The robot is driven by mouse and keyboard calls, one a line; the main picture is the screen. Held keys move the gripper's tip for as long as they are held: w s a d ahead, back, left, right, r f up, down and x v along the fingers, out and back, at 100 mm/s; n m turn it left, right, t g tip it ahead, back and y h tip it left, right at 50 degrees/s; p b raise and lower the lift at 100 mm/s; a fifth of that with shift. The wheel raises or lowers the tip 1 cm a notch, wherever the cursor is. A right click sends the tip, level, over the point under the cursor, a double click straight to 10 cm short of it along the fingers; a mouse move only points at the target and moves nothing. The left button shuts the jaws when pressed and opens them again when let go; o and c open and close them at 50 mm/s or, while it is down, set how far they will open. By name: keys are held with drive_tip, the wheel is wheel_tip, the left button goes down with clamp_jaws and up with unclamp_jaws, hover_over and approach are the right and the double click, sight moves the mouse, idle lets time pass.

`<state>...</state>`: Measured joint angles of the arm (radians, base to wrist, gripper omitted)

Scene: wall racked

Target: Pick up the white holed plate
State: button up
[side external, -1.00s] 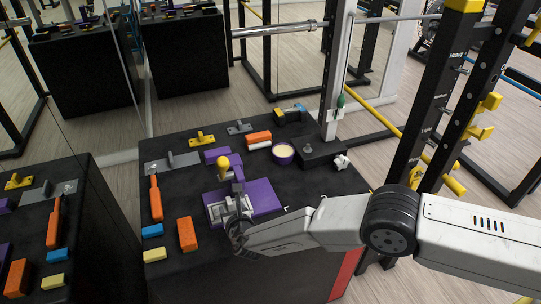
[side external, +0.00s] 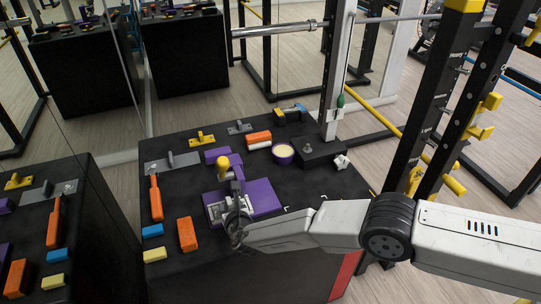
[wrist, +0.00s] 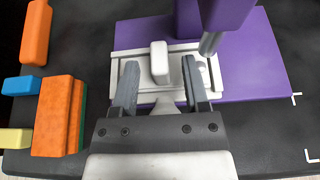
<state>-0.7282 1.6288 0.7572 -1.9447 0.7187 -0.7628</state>
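A pale white-grey plate (wrist: 150,95) with a raised upright block (wrist: 159,62) lies on a purple base (wrist: 255,70). Dark slots or grooves show along its edges. In the side view the plate (side external: 214,209) sits at the left part of the purple base (side external: 262,196), beside a purple post with a yellow knob (side external: 223,162). My gripper (wrist: 160,66) is open over the plate, one finger on each side of the raised block, with gaps showing. I cannot tell whether the fingertips touch the plate. In the side view my gripper (side external: 236,207) partly hides it.
Orange blocks (wrist: 58,115), a blue block (wrist: 20,85) and a yellow block (wrist: 14,138) lie left of the plate. A mirror is at the left; rack posts (side external: 432,100) stand right.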

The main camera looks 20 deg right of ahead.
sight(229, 198)
clamp_jaws()
drive_tip(key=shift+r, duration=0.25)
drive_tip(key=shift+r, duration=1.65)
drive_tip(key=s, duration=1.8)
drive_tip(key=shift+f, duration=0.1)
